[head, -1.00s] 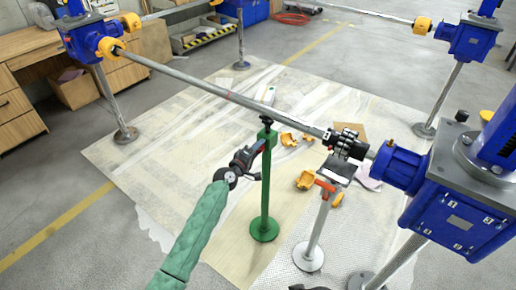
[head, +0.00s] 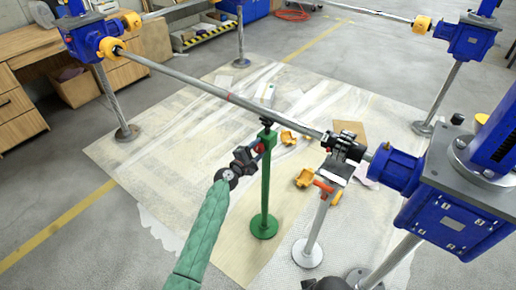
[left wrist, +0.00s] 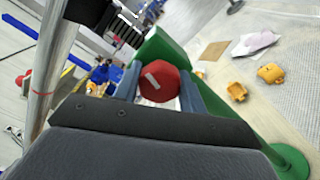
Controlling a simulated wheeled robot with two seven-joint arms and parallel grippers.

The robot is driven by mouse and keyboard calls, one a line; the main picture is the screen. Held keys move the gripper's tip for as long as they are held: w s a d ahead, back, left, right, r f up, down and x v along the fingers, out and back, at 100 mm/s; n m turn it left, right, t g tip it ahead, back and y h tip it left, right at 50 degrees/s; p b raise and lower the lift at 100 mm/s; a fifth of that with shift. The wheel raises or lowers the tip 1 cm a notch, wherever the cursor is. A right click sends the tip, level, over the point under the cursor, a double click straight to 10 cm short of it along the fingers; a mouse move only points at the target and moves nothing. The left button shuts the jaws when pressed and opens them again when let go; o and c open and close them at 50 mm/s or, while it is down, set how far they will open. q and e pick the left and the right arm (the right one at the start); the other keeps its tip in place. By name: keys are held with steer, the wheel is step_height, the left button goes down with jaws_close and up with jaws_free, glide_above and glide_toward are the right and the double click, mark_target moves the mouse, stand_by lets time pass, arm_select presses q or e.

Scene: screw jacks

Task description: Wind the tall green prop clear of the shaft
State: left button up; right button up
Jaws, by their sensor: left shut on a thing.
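The tall green prop (head: 265,190) stands upright on its round green foot under the long grey shaft (head: 190,85). Its small dark top (head: 266,122) lies at the shaft's underside; I cannot tell if they touch. My left gripper (head: 259,150) is beside the prop's upper part, shut on the red crank knob (left wrist: 158,82). In the left wrist view the knob sits between both fingers, with the green prop (left wrist: 200,95) behind it and the shaft (left wrist: 50,70) at left. The crank arm is mostly hidden. My right gripper is not clearly in view.
A shorter silver prop (head: 317,225) with an orange-red handle (head: 324,187) stands to the right, under the shaft's coupling. A blue gearbox (head: 455,210) fills the right side. Yellow parts (head: 304,178) lie on the floor sheet.

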arm_select(q)
steer(key=shift+f, duration=0.1)
arm_select(e)
steer(key=shift+s+d, duration=0.1)
steer(key=shift+d, duration=0.05)
steer(key=shift+s+f, duration=0.15)
steer(key=shift+s, duration=0.15)
arm_select(q)
steer(key=o, duration=1)
arm_select(e)
steer(key=shift+w, duration=0.2)
arm_select(q)
steer(key=shift+s+a, duration=0.25)
steer(key=shift+s, duration=0.05)
steer(key=b+v, duration=0.1)
steer(key=v, duration=0.6)
arm_select(e)
steer(key=shift+a+f, duration=0.5)
steer(key=shift+f, duration=0.35)
